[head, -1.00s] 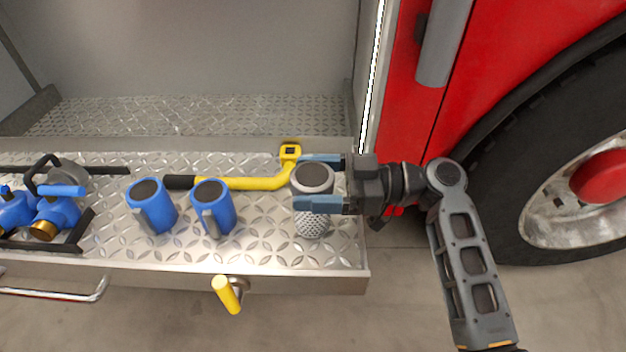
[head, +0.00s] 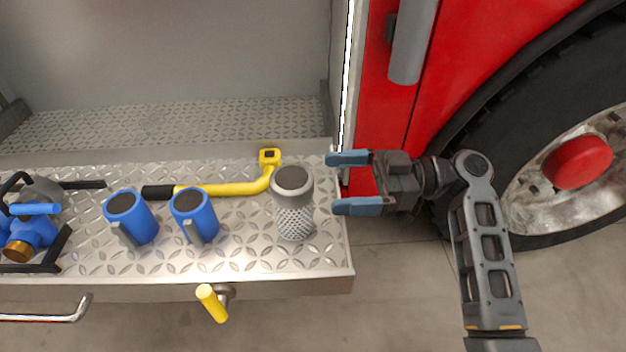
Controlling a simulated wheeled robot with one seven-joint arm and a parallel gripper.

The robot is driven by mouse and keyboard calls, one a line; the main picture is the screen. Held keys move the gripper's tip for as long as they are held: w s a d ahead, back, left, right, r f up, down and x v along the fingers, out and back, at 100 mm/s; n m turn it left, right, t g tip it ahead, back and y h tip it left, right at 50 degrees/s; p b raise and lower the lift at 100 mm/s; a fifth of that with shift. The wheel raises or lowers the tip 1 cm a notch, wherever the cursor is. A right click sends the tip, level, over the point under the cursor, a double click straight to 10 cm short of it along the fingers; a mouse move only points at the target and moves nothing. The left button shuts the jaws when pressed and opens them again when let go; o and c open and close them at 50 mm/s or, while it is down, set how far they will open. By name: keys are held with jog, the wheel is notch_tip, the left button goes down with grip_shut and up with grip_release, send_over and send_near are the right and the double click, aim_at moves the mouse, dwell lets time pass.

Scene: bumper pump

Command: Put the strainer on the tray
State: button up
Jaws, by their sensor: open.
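The strainer (head: 295,220), a grey cylinder with a perforated lower part and a dark round top, stands upright on the diamond-plate tray (head: 255,258) near its right end. My gripper (head: 346,183) is open and empty, to the right of the strainer and apart from it. Its two blue fingers point left, toward the strainer. Nothing hides the strainer.
Two blue cylinders (head: 130,217) (head: 194,216) stand left of the strainer, with a yellow-and-black tool (head: 225,188) lying behind them. A blue valve fitting (head: 33,232) is at the far left. A yellow handle (head: 211,303) sticks out from the tray's front. A red vehicle side and tire (head: 560,160) are at right.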

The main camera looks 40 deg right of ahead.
jog(key=shift+v, duration=1.7)
jog(key=shift+c, duration=0.4)
